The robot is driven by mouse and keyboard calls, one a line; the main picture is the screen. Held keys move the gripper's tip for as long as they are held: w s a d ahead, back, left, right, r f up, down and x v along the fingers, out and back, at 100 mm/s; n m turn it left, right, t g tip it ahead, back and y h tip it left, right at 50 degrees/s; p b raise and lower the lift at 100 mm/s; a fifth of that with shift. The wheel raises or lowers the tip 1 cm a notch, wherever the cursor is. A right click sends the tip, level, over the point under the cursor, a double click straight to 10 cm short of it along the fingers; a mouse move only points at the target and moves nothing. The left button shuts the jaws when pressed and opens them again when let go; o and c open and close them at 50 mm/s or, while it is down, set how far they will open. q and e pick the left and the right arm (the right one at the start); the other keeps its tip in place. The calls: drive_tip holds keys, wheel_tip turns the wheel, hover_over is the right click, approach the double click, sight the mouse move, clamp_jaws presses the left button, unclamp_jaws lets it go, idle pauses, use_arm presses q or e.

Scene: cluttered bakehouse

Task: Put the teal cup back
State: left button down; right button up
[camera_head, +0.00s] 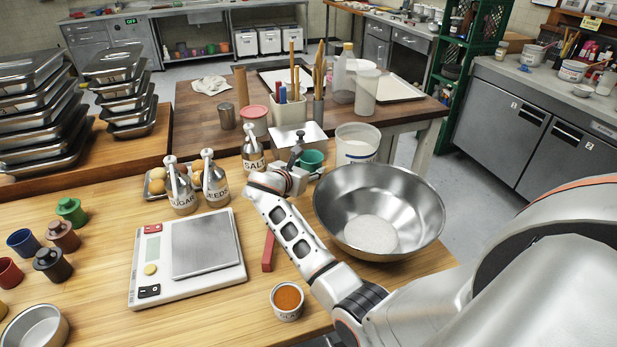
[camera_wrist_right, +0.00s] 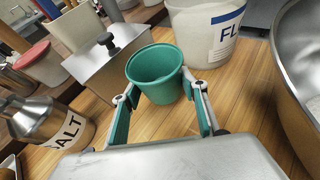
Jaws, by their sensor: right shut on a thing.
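The teal cup (camera_head: 312,158) stands upright near the back edge of the wooden worktop, partly hidden behind my right gripper. In the right wrist view, the teal cup (camera_wrist_right: 155,65) shows its open, empty top. My right gripper (camera_head: 302,173) is shut on the cup; in the right wrist view its two fingers (camera_wrist_right: 163,88) lie on either side of the cup's wall. Whether the cup's base touches the worktop is hard to tell. My left gripper is not in view.
A steel bowl (camera_head: 420,225) with white powder is right of the gripper, and a white FLOUR tub (camera_head: 357,143) is behind it. A SALT shaker (camera_head: 252,150) and a lidded metal box (camera_wrist_right: 108,62) are close on the left. A scale (camera_head: 150,245) and orange-filled cup (camera_head: 287,312) are nearer.

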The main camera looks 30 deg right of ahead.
wheel_tip(320, 180, down, 3)
drive_tip(key=shift+r, duration=0.15)
drive_tip(key=shift+f, duration=0.25)
drive_tip(key=shift+f, duration=0.15)
drive_tip(key=o, duration=1.1)
